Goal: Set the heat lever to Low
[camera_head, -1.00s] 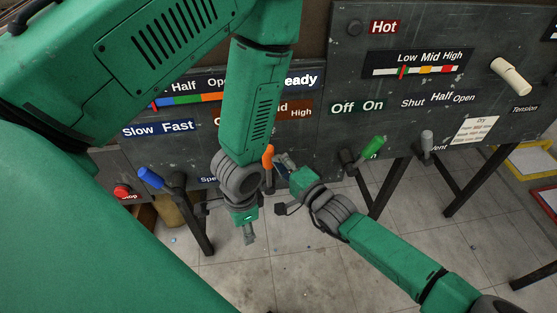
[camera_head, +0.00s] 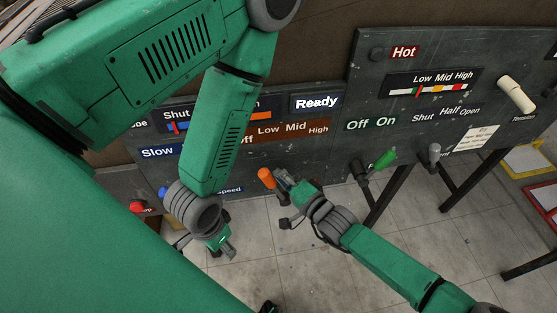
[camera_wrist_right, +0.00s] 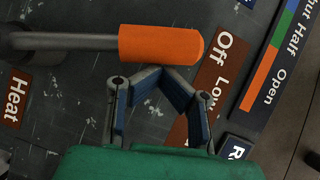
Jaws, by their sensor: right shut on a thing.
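The heat lever has an orange handle (camera_head: 266,176) and shows just below the brown Off, Low, Mid, High strip (camera_head: 290,131) in the head view. My right gripper (camera_head: 284,181) is shut on this handle from its right side. In the right wrist view the orange handle (camera_wrist_right: 160,45) lies across the fingers of my right gripper (camera_wrist_right: 142,82), with its rounded end beside the word Off on the strip (camera_wrist_right: 215,75). The Heat label (camera_wrist_right: 15,97) is at the left there. My left gripper (camera_head: 228,250) hangs left of the lever, apart from it; its finger opening is unclear.
A green lever (camera_head: 385,159) and a grey lever (camera_head: 434,153) stand to the right. A blue handle (camera_head: 163,193) and red button (camera_head: 137,207) are at the left, beside my left arm. A white handle (camera_head: 512,92) sticks out at upper right.

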